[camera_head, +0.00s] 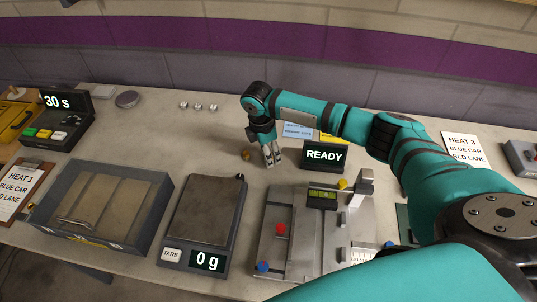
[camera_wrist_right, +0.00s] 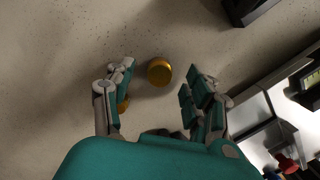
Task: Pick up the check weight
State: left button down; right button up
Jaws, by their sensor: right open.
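A small brass-coloured weight (camera_head: 246,155) stands on the table just left of my right gripper (camera_head: 272,158) in the head view. In the right wrist view a round brass weight (camera_wrist_right: 159,71) lies ahead of and between the fingertips of my right gripper (camera_wrist_right: 156,88), apart from both. The gripper is open with nothing between its fingers. A second brass-coloured piece (camera_wrist_right: 124,105) shows partly behind the left-hand finger in that view; most of it is hidden. I cannot tell which of these the head view shows. My left gripper is not in view.
A scale (camera_head: 207,208) reading 0 g and a grey tray (camera_head: 155,225) stand to the left. A READY display (camera_head: 324,156) and a metal fixture (camera_head: 299,240) stand close on the right. Several small silvery pieces (camera_head: 198,107) lie at the back.

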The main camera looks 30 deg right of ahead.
jog(key=shift+f, duration=0.65)
jog(key=shift+r, duration=0.1)
grip_shut()
